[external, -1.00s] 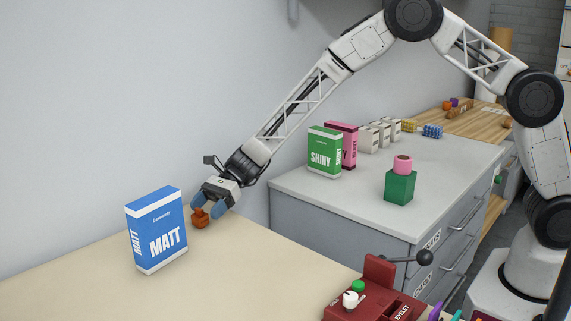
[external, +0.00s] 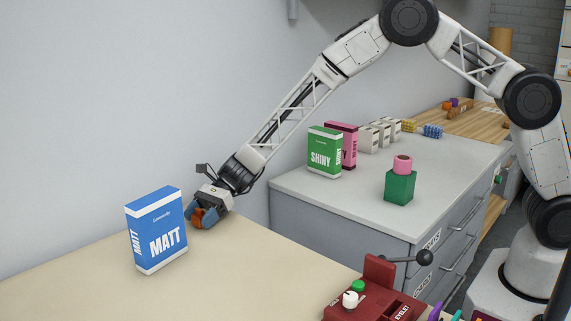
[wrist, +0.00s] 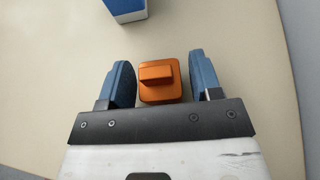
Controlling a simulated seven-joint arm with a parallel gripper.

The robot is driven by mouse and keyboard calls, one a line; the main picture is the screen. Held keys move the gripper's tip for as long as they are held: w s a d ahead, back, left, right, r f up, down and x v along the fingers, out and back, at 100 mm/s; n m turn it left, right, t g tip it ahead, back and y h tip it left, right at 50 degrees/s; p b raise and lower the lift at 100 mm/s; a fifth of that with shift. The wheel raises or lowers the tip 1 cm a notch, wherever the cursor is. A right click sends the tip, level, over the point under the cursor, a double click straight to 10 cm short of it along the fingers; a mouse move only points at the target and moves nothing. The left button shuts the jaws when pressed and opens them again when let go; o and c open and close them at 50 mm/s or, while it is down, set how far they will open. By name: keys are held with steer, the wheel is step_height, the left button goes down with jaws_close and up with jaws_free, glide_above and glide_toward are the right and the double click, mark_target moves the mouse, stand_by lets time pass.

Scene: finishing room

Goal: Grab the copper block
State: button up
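The copper block (wrist: 161,84) is a small orange-brown piece with rounded corners and a raised knob on top. A gap shows between the block and each finger in the wrist view, wider on the right. In the external view my gripper (external: 203,214) is low at the table, and the block (external: 197,215) shows partly between the fingers.
The blue and white MATT box (external: 158,231) stands close to the left of my gripper; its edge also shows in the wrist view (wrist: 126,8). A grey cabinet (external: 300,190) is to the right. A dark red machine (external: 380,298) stands at the front. The table's middle is clear.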

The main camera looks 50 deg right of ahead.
mark_target(199, 209)
steer(key=c, duration=0.9)
steer(key=shift+r, duration=0.15)
steer(key=shift+r, duration=1.4)
steer(key=shift+s+d+r, duration=0.15)
steer(key=shift+r, duration=0.15)
steer(key=s+d, duration=0.3)
steer(key=s, duration=0.1)
steer(key=s+d+r, duration=0.1)
steer(key=s+d, duration=0.2)
steer(key=s, duration=0.1)
steer(key=s+d, duration=0.3)
steer(key=s, duration=0.1)
steer(key=shift+s+r, duration=0.2)
steer(key=shift+s, duration=0.1)
